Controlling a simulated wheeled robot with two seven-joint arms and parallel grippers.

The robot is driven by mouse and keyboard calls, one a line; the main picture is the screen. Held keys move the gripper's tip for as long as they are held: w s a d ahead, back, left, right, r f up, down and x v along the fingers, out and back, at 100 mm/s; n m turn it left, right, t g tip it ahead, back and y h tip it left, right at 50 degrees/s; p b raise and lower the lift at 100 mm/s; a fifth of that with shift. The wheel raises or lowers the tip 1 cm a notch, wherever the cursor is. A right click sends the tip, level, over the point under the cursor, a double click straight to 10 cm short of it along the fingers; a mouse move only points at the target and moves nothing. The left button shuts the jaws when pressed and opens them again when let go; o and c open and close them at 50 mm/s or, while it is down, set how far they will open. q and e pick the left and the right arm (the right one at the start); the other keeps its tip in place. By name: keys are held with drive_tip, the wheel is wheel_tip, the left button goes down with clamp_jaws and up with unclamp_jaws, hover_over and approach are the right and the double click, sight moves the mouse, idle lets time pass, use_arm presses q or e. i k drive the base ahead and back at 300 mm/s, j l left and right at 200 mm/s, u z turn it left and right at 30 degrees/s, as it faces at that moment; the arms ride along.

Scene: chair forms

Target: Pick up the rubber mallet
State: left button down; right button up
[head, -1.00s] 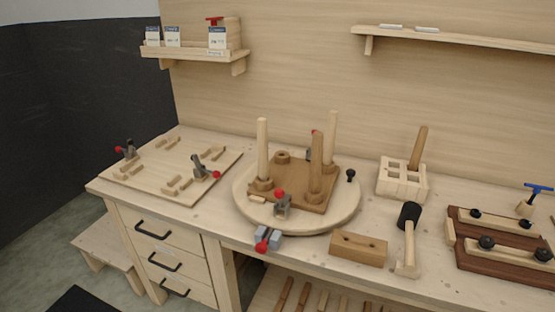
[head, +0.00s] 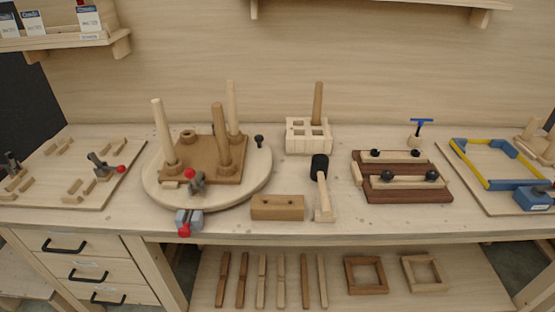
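Neither of my grippers shows in the head view.
A tan wooden block (head: 277,207) lies just left of the mallet. A round turntable (head: 160,196) with upright legs stands further left. A slotted wooden holder (head: 296,136) is behind; a dark clamping jig (head: 402,192) is right. A lower shelf (head: 345,298) holds sticks and frames.

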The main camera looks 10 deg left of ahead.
sight(320, 162)
drive_tip(key=i+l+u, duration=0.25)
drive_tip(key=l, duration=0.15)
drive_tip(key=l+u, duration=0.2)
drive_tip(key=l, duration=0.15)
drive_tip(key=i+l+u, duration=0.25)
drive_tip(key=l, duration=0.2)
drive_tip(key=l+u, duration=0.2)
drive_tip(key=l, duration=0.2)
drive_tip(key=k, duration=0.05)
